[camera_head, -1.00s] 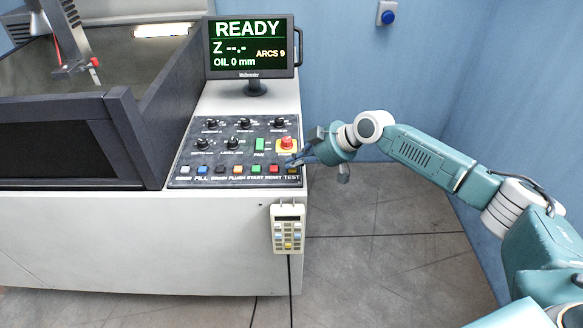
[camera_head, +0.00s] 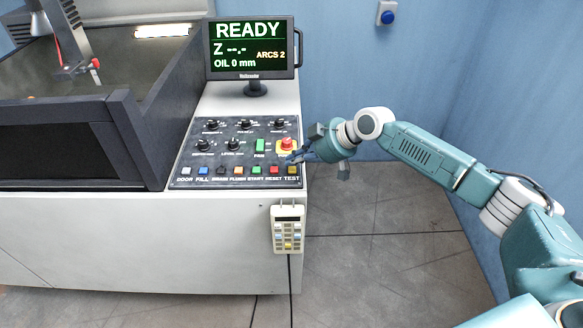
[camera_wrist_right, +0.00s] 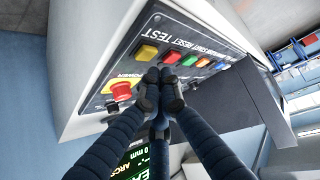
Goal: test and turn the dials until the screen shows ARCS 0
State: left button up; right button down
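The screen (camera_head: 251,48) reads READY, Z --.-, OIL 0 mm and ARCS 2. The control panel (camera_head: 188,160) below it carries several black dials, such as one at the back left (camera_head: 211,126) and one at the front left (camera_head: 203,145). The yellow TEST button (camera_head: 292,170) is at the panel's front right; it also shows in the right wrist view (camera_wrist_right: 147,53). My right gripper (camera_wrist_right: 159,77) has its dark fingertips together, just beside the TEST button. I cannot tell whether they touch it. My left gripper is not in view.
A red mushroom stop button (camera_head: 287,144) stands close behind my right gripper. A green switch (camera_head: 260,145) is left of it. A handheld keypad (camera_head: 287,228) hangs on the cabinet front. A dark-walled tank (camera_head: 60,140) bounds the panel on the left.

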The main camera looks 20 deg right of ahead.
aim_at(294, 171)
notch_tip(294, 171, up, 6)
jog(key=p, duration=0.4)
dwell(0.7)
